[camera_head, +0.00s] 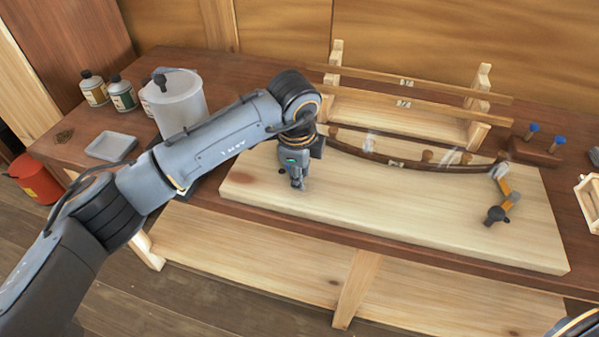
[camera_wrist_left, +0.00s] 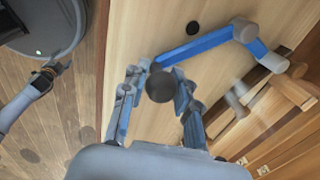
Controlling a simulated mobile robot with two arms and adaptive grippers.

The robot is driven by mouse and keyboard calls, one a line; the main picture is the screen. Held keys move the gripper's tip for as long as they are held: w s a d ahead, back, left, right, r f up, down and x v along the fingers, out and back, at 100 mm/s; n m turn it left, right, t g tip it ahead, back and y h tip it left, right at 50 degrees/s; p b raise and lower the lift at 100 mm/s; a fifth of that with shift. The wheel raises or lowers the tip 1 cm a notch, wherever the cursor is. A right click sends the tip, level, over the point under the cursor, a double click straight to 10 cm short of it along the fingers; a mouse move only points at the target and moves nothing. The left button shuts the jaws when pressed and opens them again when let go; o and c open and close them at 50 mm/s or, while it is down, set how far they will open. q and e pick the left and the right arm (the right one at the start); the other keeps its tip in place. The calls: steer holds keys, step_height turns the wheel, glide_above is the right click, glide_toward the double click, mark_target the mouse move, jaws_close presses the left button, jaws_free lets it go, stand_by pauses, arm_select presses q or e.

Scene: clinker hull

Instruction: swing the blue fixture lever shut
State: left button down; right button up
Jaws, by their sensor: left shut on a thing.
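The blue fixture lever (camera_wrist_left: 205,45) shows in the left wrist view, with a dark round knob (camera_wrist_left: 160,87) at its near end and a grey elbow joint. Its short far arm reaches a grey joint beside the wooden rib's end. My left gripper (camera_wrist_left: 160,98) is shut on the lever's knob, with one finger on each side. In the head view my left gripper (camera_head: 298,186) points down at the left part of the pale board, and it and my arm hide the blue lever. My right gripper appears small at the left of the wrist view (camera_wrist_left: 52,70); its jaws are unclear.
A curved dark rib (camera_head: 395,158) lies along the board (camera_head: 400,220). An orange lever (camera_head: 507,190) with a dark knob stands at its right end. Behind is a wooden rack (camera_head: 420,100). A white bucket (camera_head: 178,102), grey tray (camera_head: 111,146) and bottles stand left. The board's front middle is clear.

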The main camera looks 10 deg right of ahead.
arm_select(q)
steer(key=c, duration=1)
jaws_free()
steer(key=shift+d+r, duration=0.1)
steer(key=shift+d, duration=0.05)
steer(key=r, duration=0.4)
steer(key=s+r, duration=0.1)
steer(key=r, duration=0.3)
steer(key=s+a+r, duration=0.1)
steer(key=r, duration=0.2)
steer(key=shift+r, duration=0.4)
